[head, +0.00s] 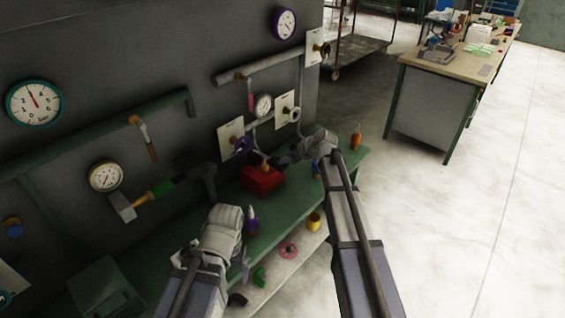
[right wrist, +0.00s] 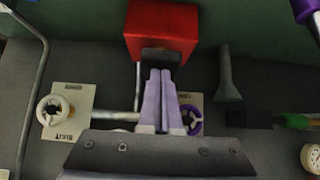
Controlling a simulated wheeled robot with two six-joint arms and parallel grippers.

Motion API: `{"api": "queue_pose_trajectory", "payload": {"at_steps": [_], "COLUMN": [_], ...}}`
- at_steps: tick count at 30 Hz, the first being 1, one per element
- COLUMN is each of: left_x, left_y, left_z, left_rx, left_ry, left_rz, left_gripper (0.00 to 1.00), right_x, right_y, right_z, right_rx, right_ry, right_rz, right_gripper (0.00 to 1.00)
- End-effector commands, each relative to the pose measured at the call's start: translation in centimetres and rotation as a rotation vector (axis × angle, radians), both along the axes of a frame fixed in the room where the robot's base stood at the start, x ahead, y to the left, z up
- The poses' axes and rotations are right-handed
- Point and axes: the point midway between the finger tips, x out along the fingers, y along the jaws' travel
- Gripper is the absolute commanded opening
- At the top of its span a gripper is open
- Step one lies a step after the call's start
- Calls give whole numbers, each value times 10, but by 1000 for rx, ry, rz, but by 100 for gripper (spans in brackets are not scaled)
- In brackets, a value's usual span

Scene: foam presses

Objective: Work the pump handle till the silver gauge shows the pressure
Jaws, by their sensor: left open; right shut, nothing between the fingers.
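A silver-rimmed gauge (head: 263,106) is on the wall above the bench; its reading is too small to tell. A red box (head: 261,180) stands on the green bench below it. In the right wrist view the red box (right wrist: 160,28) has a dark piece (right wrist: 160,57) at its wall-side end; I cannot tell whether this is the pump handle. My right gripper (head: 272,162) is at that end of the box. In the right wrist view its fingers (right wrist: 160,75) are shut, with nothing seen between them, their tips at the dark piece. My left gripper (head: 184,255) is open, low at the left, its fingers unclear.
A teal gauge (head: 34,103), a pale gauge (head: 105,176) and a purple gauge (head: 285,22) are on the wall, among pipes and valve wheels. A purple bottle (head: 252,221) and an orange bottle (head: 356,137) stand on the bench. The floor at right is clear.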

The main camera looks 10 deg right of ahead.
Motion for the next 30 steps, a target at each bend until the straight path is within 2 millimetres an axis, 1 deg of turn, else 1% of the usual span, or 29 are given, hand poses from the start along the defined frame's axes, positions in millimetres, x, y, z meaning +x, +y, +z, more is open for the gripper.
{"api": "queue_pose_trajectory", "payload": {"at_steps": [1,4,9,23,26,30], "left_x": [0,0,0,0,0,0], "left_y": [0,0,0,0,0,0], "left_z": [-14,-23,-27,-26,-22,-10], "left_rx": [0,0,0,0,0,0], "left_ry": [0,0,0,0,0,0], "left_rz": [0,1,1,1,1,1], "left_gripper": [100,100,100,100,100,100], "right_x": [-2,-3,-4,-6,-7,-7], "right_y": [-1,-2,-3,-3,-1,2], "right_z": [-15,-23,-29,-28,-23,-11], "right_rx": [-2,-3,-6,-8,-7,-5], "right_ry": [2,3,7,9,7,3], "right_rz": [1,1,4,4,4,2], "right_gripper": [0,0,0,0,0,0]}}
